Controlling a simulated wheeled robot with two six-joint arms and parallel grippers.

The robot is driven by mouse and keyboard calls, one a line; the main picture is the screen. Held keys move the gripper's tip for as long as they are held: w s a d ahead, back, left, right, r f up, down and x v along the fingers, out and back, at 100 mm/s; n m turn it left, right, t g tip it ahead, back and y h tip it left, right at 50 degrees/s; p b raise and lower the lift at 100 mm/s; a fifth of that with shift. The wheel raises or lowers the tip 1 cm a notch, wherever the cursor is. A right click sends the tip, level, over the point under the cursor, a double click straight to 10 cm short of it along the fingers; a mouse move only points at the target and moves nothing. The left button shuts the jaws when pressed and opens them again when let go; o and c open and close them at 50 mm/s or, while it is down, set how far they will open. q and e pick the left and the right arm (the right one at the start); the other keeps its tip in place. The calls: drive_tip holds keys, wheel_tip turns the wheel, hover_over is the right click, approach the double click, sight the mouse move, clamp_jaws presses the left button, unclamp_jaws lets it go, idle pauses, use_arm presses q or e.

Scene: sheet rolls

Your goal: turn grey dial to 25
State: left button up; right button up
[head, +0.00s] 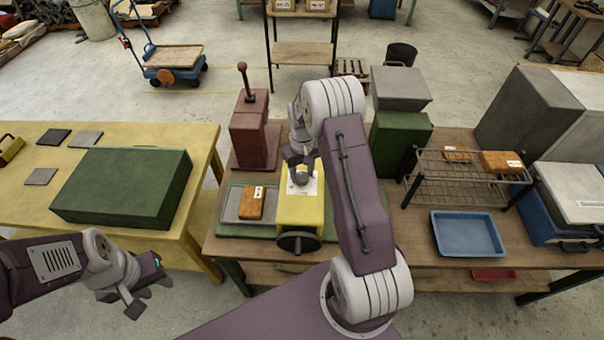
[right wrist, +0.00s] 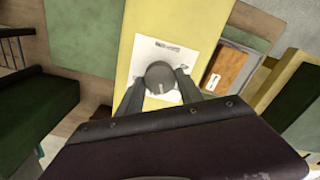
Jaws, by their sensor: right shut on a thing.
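The grey dial (right wrist: 160,76) is a round knob on a white plate (right wrist: 152,56) with small dark marks, too small to read. The plate lies on top of a yellow box (head: 299,209). My right gripper (right wrist: 160,83) is shut on the dial, one finger on each side, reaching down from above. In the head view the right gripper (head: 301,172) covers much of the dial. Its present setting cannot be read. My left gripper (head: 148,292) is open and empty at the lower left, in front of the yellow table and away from the dial.
A dark handwheel (head: 299,242) sits on the yellow box's front. A tray with an orange block (head: 252,203) lies to its left, and a red lever box (head: 250,130) stands behind. A wire rack (head: 462,172) and blue tray (head: 467,234) are to the right.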

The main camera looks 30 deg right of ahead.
drive_tip(key=m, duration=0.4)
drive_tip(key=shift+s+f+m, duration=0.15)
drive_tip(key=shift+s+m, duration=0.05)
drive_tip(key=shift+m, duration=0.1)
drive_tip(key=m, duration=0.3)
drive_tip(key=shift+m+b, duration=0.3)
drive_tip(key=m, duration=0.4)
drive_tip(key=shift+m, duration=2.5)
drive_tip(key=o, duration=1.4)
drive_tip(key=shift+w, duration=0.1)
